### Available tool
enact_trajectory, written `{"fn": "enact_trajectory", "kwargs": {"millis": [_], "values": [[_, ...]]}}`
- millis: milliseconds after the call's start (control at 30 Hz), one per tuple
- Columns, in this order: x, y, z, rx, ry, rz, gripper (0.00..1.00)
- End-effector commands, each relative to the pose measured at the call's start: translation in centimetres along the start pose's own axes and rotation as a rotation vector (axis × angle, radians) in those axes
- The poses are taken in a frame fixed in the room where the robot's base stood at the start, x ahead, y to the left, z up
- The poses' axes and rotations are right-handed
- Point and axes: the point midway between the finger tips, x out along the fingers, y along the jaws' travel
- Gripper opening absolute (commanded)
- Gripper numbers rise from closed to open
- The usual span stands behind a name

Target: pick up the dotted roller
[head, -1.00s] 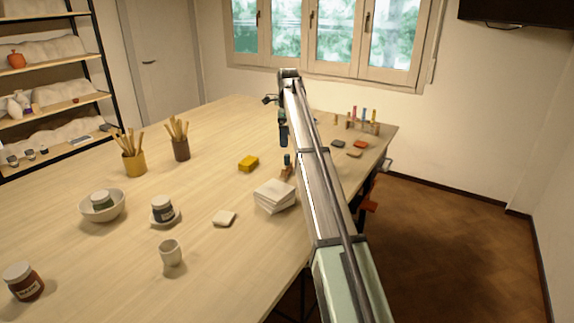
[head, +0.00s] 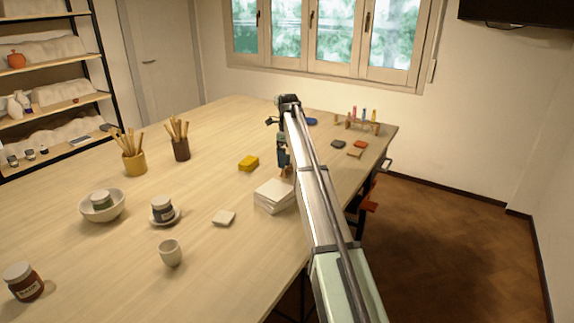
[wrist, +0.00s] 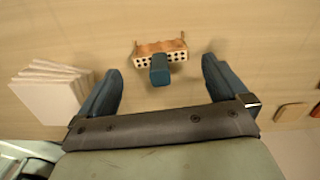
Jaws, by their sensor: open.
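The dotted roller (wrist: 160,72) is in the upper middle of the wrist view. It has a blue-teal handle pointing toward the camera and a pale, black-dotted band with brown wood behind it. My gripper (wrist: 161,64) is open, with one blue finger on each side of the handle and a clear gap to both. In the head view my gripper (head: 283,157) is over the roller, just behind the white tile stack. Only a small brown lower bit of the roller (head: 284,173) shows there; my gripper hides the rest.
The white tile stack (head: 272,196) stands close by, left of my gripper in the wrist view (wrist: 50,90). Flat coloured pieces (head: 355,152) and a rack with coloured sticks (head: 363,124) are at the right.

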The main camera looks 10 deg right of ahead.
Motion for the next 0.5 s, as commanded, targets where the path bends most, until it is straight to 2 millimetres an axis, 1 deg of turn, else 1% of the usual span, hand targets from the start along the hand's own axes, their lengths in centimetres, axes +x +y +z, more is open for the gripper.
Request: {"fn": "enact_trajectory", "kwargs": {"millis": [167, 400, 500], "values": [[1.1, 0.0, 0.1, 0.0, 0.0, 0.0, 1.0], [4.2, 0.0, 0.3, 0.0, 0.001, 0.001, 1.0], [5.1, -0.1, 0.3, 0.0, 0.001, 0.001, 1.0]]}}
